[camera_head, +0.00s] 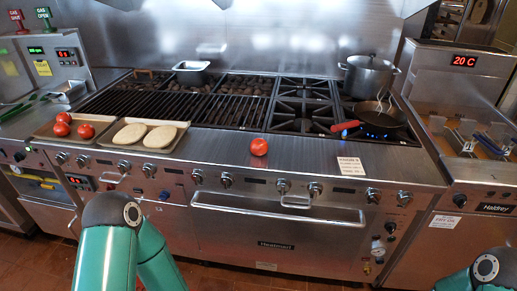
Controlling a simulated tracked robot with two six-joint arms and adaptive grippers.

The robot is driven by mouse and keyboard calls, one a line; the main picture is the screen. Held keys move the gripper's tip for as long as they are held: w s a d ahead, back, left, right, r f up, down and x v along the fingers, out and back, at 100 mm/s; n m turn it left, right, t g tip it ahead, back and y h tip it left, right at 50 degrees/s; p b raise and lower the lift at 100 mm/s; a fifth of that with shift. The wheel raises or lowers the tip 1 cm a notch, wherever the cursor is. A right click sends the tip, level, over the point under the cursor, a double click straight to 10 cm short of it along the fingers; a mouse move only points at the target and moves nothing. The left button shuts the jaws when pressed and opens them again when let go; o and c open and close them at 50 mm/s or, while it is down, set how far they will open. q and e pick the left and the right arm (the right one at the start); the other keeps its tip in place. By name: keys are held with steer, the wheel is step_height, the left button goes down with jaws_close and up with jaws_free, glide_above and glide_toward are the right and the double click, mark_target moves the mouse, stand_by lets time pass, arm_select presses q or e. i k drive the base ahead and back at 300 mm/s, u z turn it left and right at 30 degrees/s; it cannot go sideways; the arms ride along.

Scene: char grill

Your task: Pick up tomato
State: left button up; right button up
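A single red tomato (259,147) sits on the steel front ledge of the range (222,148), near the middle of the view. It stands alone, with bare steel around it. Several more red tomatoes (86,131) lie on a metal tray (73,140) at the left. My teal arm links show at the lower left and at the lower right corner. Neither gripper shows, so whether they are open or shut is hidden. Nothing touches the single tomato.
A second tray (183,126) holds two flat breads (160,137). Behind lies the char grill (215,108). At the right are a lit burner, a frying pan (378,113) with a red handle, and a lidded pot (369,76). An oven handle (278,212) juts out in front.

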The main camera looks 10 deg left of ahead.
mark_target(260, 147)
steer(key=u, duration=0.65)
steer(key=i, duration=0.15)
steer(key=z, duration=2.25)
steer(key=k, duration=0.55)
steer(key=z, duration=0.1)
steer(key=i, duration=0.15)
steer(key=u, duration=2.45)
steer(key=i, duration=0.5)
steer(key=u, duration=0.4)
